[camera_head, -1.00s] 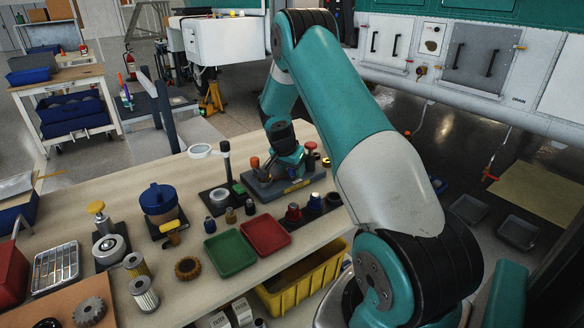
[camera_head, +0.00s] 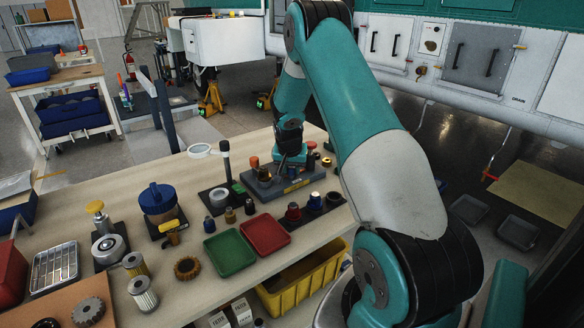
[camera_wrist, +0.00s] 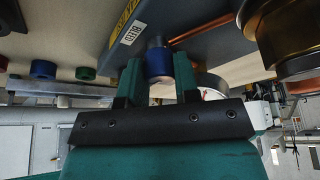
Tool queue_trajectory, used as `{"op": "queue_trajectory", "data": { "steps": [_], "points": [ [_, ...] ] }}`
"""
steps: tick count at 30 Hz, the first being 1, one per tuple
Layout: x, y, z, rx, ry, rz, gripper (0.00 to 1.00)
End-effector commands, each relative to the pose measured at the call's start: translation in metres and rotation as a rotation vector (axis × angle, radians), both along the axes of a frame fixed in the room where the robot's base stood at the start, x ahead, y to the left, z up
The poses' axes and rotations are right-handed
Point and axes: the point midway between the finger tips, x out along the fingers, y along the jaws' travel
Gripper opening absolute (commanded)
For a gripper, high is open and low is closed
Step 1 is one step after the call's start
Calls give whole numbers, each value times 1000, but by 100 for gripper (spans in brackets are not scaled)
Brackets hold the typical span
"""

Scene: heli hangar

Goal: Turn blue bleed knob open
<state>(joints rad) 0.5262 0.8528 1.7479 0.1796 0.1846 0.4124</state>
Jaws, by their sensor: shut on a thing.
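The blue bleed knob (camera_wrist: 158,65) is in the middle of the wrist view, on a dark grey panel (camera_wrist: 190,22) beside a label reading BLEED (camera_wrist: 130,28). My gripper (camera_wrist: 158,78) has one green finger on each side of the knob and is shut on it. In the head view, the grey fixture (camera_head: 284,185) stands on the bench with my gripper (camera_head: 290,160) down at its back part. The blue knob is hidden there by the fixture and my gripper. The knob's turn angle cannot be read.
A magnifier on a post (camera_head: 225,160) is left of the fixture. Green (camera_head: 229,252) and red (camera_head: 265,236) trays lie in front.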

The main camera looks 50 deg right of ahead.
Motion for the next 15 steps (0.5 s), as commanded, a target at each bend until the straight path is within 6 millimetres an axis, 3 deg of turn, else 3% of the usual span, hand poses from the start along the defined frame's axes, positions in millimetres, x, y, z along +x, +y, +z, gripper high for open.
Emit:
{"op": "queue_trajectory", "data": {
  "steps": [3, 4, 6, 15],
  "points": [
    [-1, 0, 0, 0, 3, -2, 5],
    [-1, 0, 0, 0, 3, -2, 36],
    [-1, 0, 0, 0, 3, -2, 52],
    [0, 0, 1, 0, 1, -3, 54]
  ]
}}
